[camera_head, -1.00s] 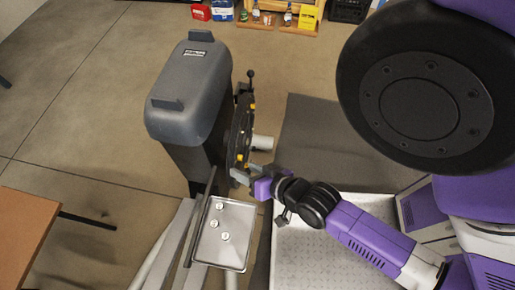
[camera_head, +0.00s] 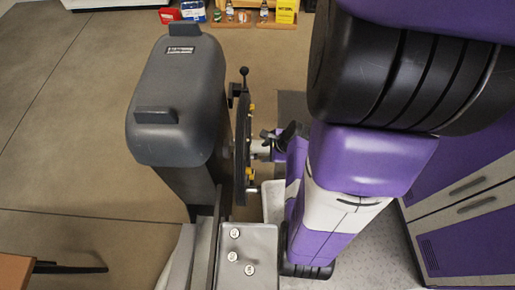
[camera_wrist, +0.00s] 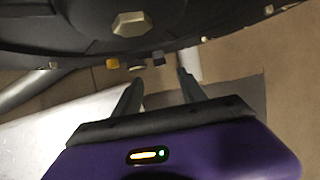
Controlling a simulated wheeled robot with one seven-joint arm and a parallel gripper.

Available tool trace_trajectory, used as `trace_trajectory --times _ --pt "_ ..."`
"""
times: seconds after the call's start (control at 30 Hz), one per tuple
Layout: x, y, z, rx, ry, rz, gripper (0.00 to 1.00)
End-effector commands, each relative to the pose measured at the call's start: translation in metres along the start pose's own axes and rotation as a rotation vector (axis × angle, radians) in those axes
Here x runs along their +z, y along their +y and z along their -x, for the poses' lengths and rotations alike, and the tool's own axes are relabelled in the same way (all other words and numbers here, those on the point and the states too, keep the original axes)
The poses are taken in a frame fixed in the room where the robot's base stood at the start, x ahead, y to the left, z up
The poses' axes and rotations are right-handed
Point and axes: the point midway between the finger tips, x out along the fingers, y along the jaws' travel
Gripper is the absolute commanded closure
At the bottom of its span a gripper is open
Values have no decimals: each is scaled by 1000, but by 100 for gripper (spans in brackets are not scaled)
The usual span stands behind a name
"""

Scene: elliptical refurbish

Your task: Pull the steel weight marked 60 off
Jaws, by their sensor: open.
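A dark wheel (camera_head: 243,148) stands edge-on beside the grey housing (camera_head: 178,95) of the machine; its rim crosses the top of the wrist view (camera_wrist: 60,45). Small blocks sit along the rim: a yellow one (camera_wrist: 113,63), a dark one (camera_wrist: 159,58) and a partly hidden one between them. I cannot read a 60 on any of them. My gripper (camera_wrist: 160,78) is open and empty, its fingertips just below these blocks. In the head view my arm partly hides it to the right of the wheel.
A grey tray (camera_head: 262,240) below the wheel holds three round pieces with white tops (camera_head: 235,233), their marks too small to read. A table corner (camera_head: 14,270) is at lower left. Bottles and boxes (camera_head: 260,15) stand at the back. Floor left of the housing is clear.

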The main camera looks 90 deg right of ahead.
Motion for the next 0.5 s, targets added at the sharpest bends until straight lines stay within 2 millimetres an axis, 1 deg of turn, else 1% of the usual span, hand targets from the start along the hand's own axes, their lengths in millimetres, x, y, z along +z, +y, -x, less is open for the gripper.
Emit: trace_trajectory --times 0.17,0.4,0.5 --pt "-2 1 -18 7 -4 -20 51" --pt "-2 2 -55 6 -4 -17 51" --pt "-2 1 -66 5 -3 -17 51"
